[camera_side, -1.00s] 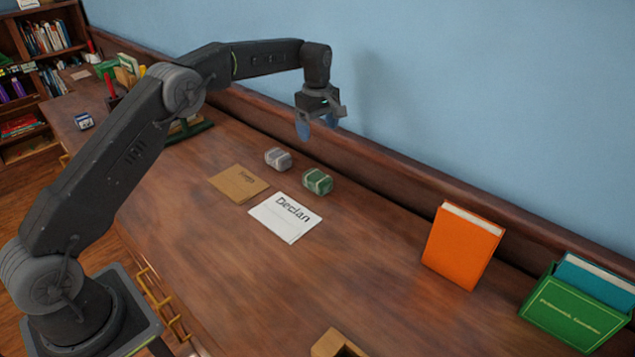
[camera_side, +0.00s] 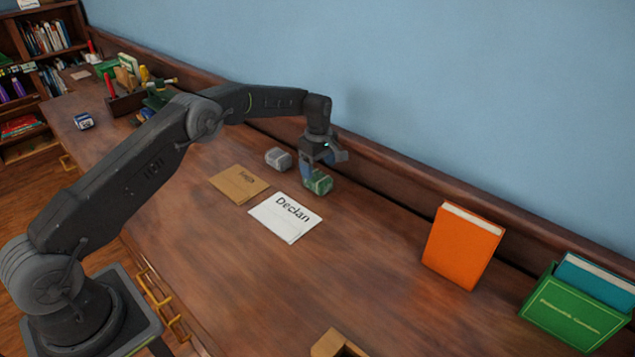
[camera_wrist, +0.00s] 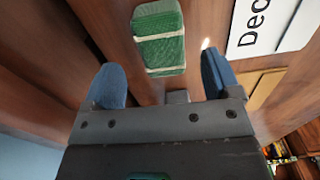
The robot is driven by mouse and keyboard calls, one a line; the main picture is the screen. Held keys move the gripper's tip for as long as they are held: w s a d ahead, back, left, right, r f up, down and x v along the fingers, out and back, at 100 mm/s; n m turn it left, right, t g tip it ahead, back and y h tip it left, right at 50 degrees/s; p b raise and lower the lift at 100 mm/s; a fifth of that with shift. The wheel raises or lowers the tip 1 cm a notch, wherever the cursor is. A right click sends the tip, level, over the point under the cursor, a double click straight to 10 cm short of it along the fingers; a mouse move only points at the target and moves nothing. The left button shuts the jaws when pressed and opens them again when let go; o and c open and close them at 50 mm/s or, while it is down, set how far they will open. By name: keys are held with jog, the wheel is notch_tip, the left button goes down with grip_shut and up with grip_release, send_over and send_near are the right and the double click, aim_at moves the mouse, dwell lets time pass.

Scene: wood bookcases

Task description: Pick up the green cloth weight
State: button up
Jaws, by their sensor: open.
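The green cloth weight (camera_side: 319,183) is a small block with a pale band, resting on the wooden desk. My gripper (camera_side: 313,176) is low over it in the side view and partly covers it. In the wrist view the green cloth weight (camera_wrist: 159,38) lies ahead of and between the two blue fingertips of my gripper (camera_wrist: 160,85). The jaws are open and hold nothing. I cannot tell whether a finger touches the weight.
A grey weight (camera_side: 278,159) sits just left of the green one. A white "Declan" card (camera_side: 284,218) and a brown card (camera_side: 239,184) lie in front. An orange book (camera_side: 461,246) stands to the right. The wooden back ledge (camera_side: 400,200) runs behind.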

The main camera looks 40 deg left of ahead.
aim_at(318, 175)
notch_tip(318, 175, down, 4)
jog(key=shift+s+a+f, duration=0.1)
jog(key=shift+f, duration=0.1)
jog(key=shift+r, duration=0.1)
jog(key=c, duration=1.4)
